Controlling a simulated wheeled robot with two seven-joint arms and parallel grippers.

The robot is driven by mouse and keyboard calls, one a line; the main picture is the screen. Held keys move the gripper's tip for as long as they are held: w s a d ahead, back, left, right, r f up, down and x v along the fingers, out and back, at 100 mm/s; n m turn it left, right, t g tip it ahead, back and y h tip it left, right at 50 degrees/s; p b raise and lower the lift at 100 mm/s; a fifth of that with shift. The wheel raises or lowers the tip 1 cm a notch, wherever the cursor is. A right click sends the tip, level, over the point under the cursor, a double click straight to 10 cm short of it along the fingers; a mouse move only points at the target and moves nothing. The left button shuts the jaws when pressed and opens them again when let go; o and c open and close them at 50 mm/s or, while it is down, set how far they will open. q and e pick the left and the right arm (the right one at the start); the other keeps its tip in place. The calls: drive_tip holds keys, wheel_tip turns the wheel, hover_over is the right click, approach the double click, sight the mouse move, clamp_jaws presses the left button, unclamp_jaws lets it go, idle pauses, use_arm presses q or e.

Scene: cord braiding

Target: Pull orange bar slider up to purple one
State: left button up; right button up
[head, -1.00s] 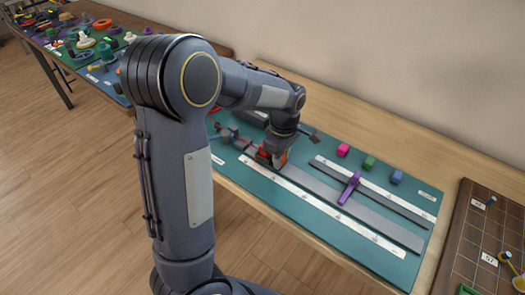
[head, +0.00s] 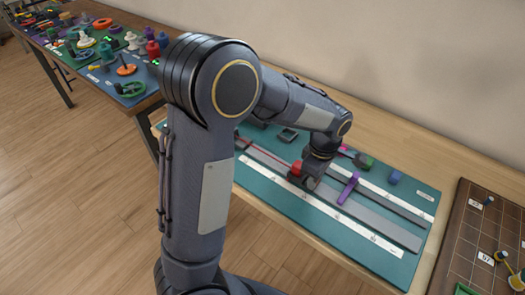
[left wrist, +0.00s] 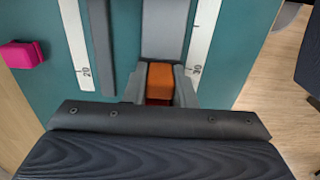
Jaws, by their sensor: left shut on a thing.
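The orange bar slider (left wrist: 161,80) sits between the fingers of my left gripper (left wrist: 159,88) on a grey rail in the left wrist view. My left gripper is shut on it. In the head view my left gripper (head: 305,181) is low over the rail, with a red-orange part showing beside it. The purple bar slider (head: 348,188) stands across the rail to the right, a short gap from my gripper. It does not show in the left wrist view. My right gripper is in neither view.
The teal board (head: 300,215) carries grey rails and white scale strips (head: 345,220). A brown gridded board (head: 478,245) lies at the right.

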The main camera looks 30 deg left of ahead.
sight(334, 197)
use_arm(q)
drive_tip(key=shift+s+d+p, duration=0.15)
drive_tip(key=shift+d, duration=1.5)
drive_tip(key=shift+s+d+p, duration=0.1)
drive_tip(key=shift+d+p, duration=0.05)
drive_tip(key=shift+d, duration=1.45)
drive_tip(key=o, duration=0.9)
drive_tip(key=shift+r, duration=0.15)
wheel_tip(334, 197, up, 7)
drive_tip(key=p, duration=0.6)
drive_tip(key=shift+a, duration=0.1)
